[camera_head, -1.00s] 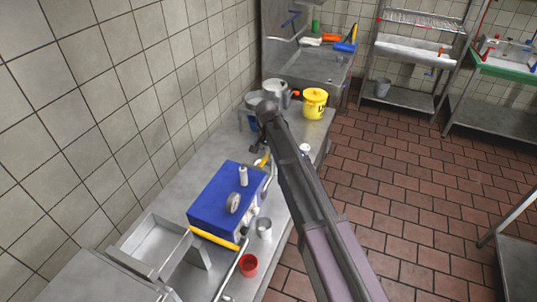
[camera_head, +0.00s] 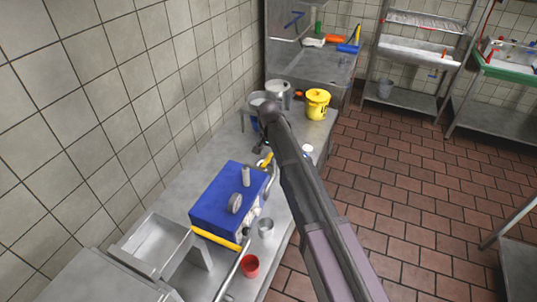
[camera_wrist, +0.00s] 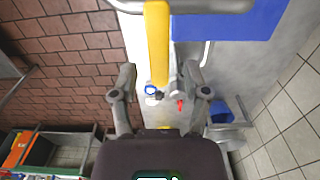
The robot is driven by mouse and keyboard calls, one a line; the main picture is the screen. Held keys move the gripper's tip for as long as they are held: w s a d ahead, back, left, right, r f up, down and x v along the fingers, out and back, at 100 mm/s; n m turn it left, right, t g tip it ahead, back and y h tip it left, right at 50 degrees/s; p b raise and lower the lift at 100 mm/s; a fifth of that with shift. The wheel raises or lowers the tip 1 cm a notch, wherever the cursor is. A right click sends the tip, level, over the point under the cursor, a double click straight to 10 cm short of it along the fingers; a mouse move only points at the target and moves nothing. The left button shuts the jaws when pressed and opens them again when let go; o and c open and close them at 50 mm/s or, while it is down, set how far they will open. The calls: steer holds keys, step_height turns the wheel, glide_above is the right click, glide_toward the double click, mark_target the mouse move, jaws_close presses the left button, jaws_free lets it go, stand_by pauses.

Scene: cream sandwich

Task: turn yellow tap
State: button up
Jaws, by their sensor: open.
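The yellow tap handle (camera_wrist: 157,45) is a long flat bar at the top middle of the wrist view. It runs from a grey metal pipe (camera_wrist: 200,4) down to the space between my fingertips. My gripper (camera_wrist: 160,76) is open, with one finger on each side of the handle's end. I see gaps on both sides; how far the handle lies in depth between the fingers, I cannot tell. In the head view a yellow handle (camera_head: 265,160) shows beside my arm, at the far end of the blue machine (camera_head: 222,205). My arm hides part of the gripper there.
A second yellow bar (camera_head: 215,239) lies along the machine's near side. A red cup (camera_head: 249,266) and a metal cup (camera_head: 265,227) stand on the steel counter (camera_head: 180,186). A yellow bucket (camera_head: 318,106) and metal pots (camera_head: 279,93) stand at its far end. The tiled wall is on the left.

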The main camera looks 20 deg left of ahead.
steer(key=shift+d, duration=0.1)
steer(key=s+d+m, duration=0.2)
steer(key=d+m, duration=0.2)
steer(key=m, duration=0.8)
step_height(320, 180, up, 14)
steer(key=p, duration=1.4)
steer(key=s+d+f+n+b, duration=0.2)
steer(key=d+f+b, duration=0.6)
steer(key=d, duration=0.4)
steer(key=s+d+f+n+b, duration=0.3)
steer(key=d+f+b, duration=0.5)
steer(key=d, duration=0.5)
steer(key=shift+s, duration=0.55)
steer(key=s+d+n, duration=0.7)
steer(key=s+d, duration=0.2)
steer(key=d, duration=0.5)
steer(key=shift+f+n+b, duration=0.35)
steer(key=shift+n+b, duration=0.05)
